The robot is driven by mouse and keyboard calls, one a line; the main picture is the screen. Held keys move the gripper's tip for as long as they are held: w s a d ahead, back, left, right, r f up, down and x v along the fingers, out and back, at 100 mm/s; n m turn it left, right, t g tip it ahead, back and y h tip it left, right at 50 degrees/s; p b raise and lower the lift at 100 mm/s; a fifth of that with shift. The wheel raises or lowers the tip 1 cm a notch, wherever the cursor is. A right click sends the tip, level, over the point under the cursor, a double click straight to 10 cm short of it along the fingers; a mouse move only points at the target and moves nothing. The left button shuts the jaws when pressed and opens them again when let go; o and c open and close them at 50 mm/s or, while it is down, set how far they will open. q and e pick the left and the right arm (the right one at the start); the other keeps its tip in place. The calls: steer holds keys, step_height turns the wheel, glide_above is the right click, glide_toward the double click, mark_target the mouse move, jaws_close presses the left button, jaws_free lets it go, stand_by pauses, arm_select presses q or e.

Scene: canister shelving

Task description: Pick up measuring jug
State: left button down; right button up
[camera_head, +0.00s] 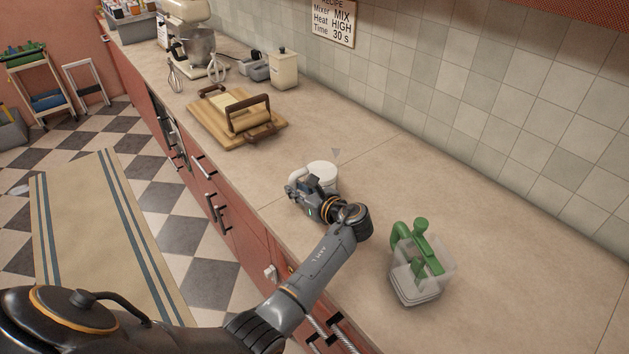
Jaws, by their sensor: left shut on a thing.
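The measuring jug (323,173) looks like a white, round vessel with a pale handle on its left side. It stands at the middle of the counter, seemingly upright. My left gripper (306,190) is at the jug's near left side and is shut on it by the handle. The gripper and wrist hide the lower front of the jug, so I cannot tell whether its base touches the counter. My right gripper is not in view.
A clear container with a green handle (418,265) stands right of my left forearm on the counter (500,270). A wooden board (215,120) with a brown-handled press lies farther back. A stand mixer (188,40) and cream canister (284,69) stand beyond. The tiled wall bounds the right.

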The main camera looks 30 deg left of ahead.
arm_select(q)
steer(key=s+a+r+b, duration=0.2)
steer(key=s+a+r, duration=0.5)
steer(key=s+r, duration=0.5)
steer(key=shift+a+r, duration=0.2)
steer(key=shift+r, duration=0.3)
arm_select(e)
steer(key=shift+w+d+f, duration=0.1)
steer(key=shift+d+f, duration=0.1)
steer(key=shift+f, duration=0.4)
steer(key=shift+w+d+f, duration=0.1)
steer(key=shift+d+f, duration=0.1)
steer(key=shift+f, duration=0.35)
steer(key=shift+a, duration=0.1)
